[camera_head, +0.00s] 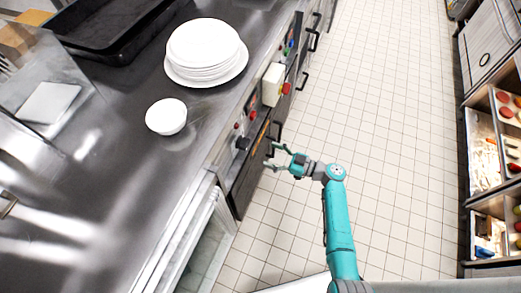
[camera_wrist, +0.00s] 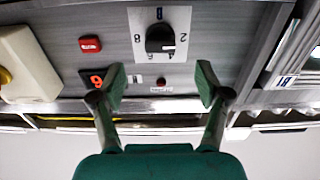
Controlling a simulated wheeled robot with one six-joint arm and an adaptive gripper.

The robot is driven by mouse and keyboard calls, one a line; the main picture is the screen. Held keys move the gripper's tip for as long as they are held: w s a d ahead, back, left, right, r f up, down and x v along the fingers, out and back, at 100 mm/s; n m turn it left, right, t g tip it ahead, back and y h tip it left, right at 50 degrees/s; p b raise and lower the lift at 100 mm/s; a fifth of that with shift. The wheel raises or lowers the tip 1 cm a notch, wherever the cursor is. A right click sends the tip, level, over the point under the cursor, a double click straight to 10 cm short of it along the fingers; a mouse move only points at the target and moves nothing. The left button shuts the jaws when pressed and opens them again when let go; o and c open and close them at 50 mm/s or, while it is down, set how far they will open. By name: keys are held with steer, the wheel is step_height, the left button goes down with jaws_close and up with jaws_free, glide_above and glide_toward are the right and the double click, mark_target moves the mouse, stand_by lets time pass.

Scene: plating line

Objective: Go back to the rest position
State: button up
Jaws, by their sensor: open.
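My gripper (camera_head: 272,158) is at the end of my teal arm, over the tiled floor and close to the front panel of the counter. In the wrist view my gripper (camera_wrist: 160,85) has its two green fingers spread wide apart with nothing between them. I cannot tell whether a fingertip touches the panel.
On the counter (camera_head: 110,170) stand a stack of white plates (camera_head: 205,50), a white bowl (camera_head: 166,116) and black trays (camera_head: 110,25). Drawer handles (camera_head: 312,40) stick out of its front. A shelf unit (camera_head: 485,150) with bins stands at the right. The tiled floor (camera_head: 390,110) between is clear.

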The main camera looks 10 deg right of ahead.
steer(key=shift+v, duration=0.8)
steer(key=s+a+f+m+g+h, duration=0.1)
steer(key=s+a+f+m+h, duration=0.2)
steer(key=s+f, duration=0.4)
steer(key=s+a+f+m+h, duration=0.1)
steer(key=s+f+m+h, duration=0.3)
steer(key=s, duration=0.6)
steer(key=s+d+m+h, duration=0.2)
steer(key=s+h, duration=0.2)
steer(key=s, duration=0.4)
steer(key=s+d+r+m+t+h, duration=0.2)
steer(key=s+d+r+h, duration=0.2)
steer(key=s+r, duration=0.7)
steer(key=s+r+t, duration=0.1)
steer(key=r, duration=0.8)
steer(key=s+r+t, duration=0.2)
steer(key=r, duration=0.8)
steer(key=shift+s+r, duration=0.3)
steer(key=shift+s, duration=0.05)
